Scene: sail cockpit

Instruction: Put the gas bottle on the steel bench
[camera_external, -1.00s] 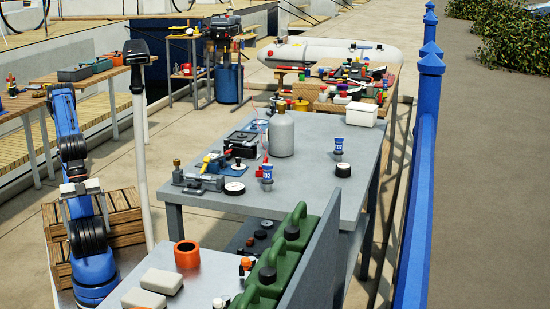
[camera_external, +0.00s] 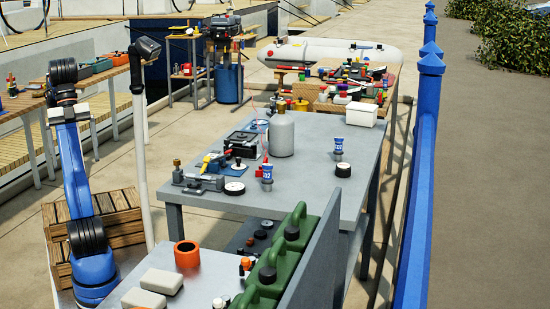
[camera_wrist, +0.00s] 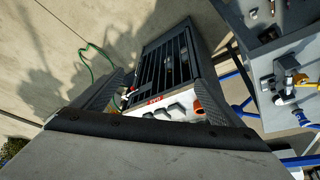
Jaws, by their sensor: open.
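The gas bottle (camera_external: 281,135), a grey upright cylinder, appears to stand on the grey steel bench (camera_external: 318,193) in the outside view, toward its back left. My gripper (camera_wrist: 157,78) is open in the wrist view, its two grey fingers wide apart with nothing between them. In the outside view my arm is raised at the left, well apart from the bottle; the fingers cannot be made out there. The bottle is not visible in the wrist view.
Tools, a dial and small blue-and-white cans stand around the bottle. A white box (camera_external: 362,113) is at the far corner. Green jerrycans (camera_external: 292,230) and an orange ring (camera_external: 187,254) are in front. A dark slatted box (camera_wrist: 165,62) lies below my fingers.

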